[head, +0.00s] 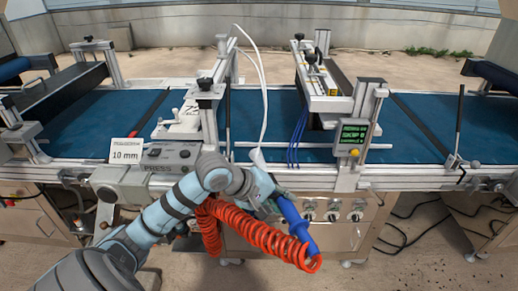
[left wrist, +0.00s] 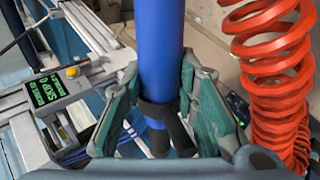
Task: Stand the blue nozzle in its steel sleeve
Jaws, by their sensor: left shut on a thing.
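The blue nozzle (head: 293,218) is in my left gripper (head: 273,201), in front of the machine's front rail. It is tilted in the head view, with its lower end down and to the right. In the left wrist view the blue nozzle (left wrist: 161,50) runs between the green finger pads of the left gripper (left wrist: 155,95), which is shut on it. A red coiled hose (head: 262,237) hangs beside and below the nozzle; it also shows in the left wrist view (left wrist: 272,75). I cannot pick out the steel sleeve with certainty. My right gripper is not in view.
Blue conveyor belts (head: 425,120) run across behind the rail. A green-lit display (head: 352,135) stands right of the nozzle. A press box (head: 168,156) and a "10 mm" card (head: 125,151) are at left. Knobs (head: 333,210) sit on the cabinet front; dark cables lie at right.

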